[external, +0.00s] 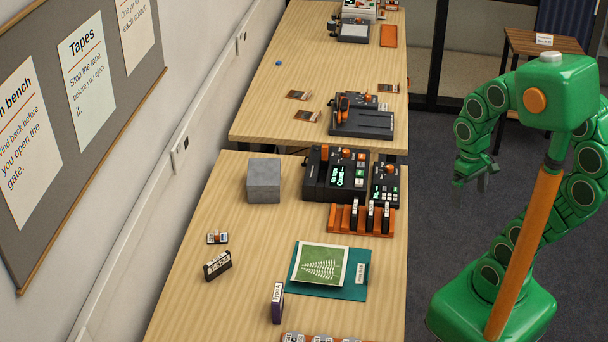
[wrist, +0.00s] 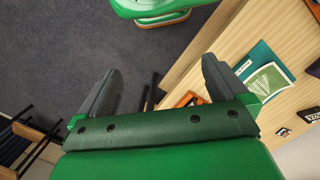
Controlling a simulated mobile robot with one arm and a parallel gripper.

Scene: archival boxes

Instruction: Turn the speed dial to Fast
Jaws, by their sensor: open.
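A dark tape machine (external: 328,182) with a lit green display and orange knobs stands at the back of the near table. A smaller dark control unit (external: 385,186) with an orange knob (external: 391,170) and lit green marks adjoins it on the right. The lettering around the knobs is too small to read, so I cannot tell which one is the speed dial or where it points. My gripper (external: 472,182) is open and empty, right of the control unit and beyond the table's edge. In the wrist view its two fingers (wrist: 162,72) are apart above the floor.
An orange rack (external: 345,221) of upright tapes stands just in front of the machines. A grey block (external: 264,181) is on their left. A teal folder (external: 357,284) with a green print lies nearer. Another dark device (external: 362,123) sits on the far table.

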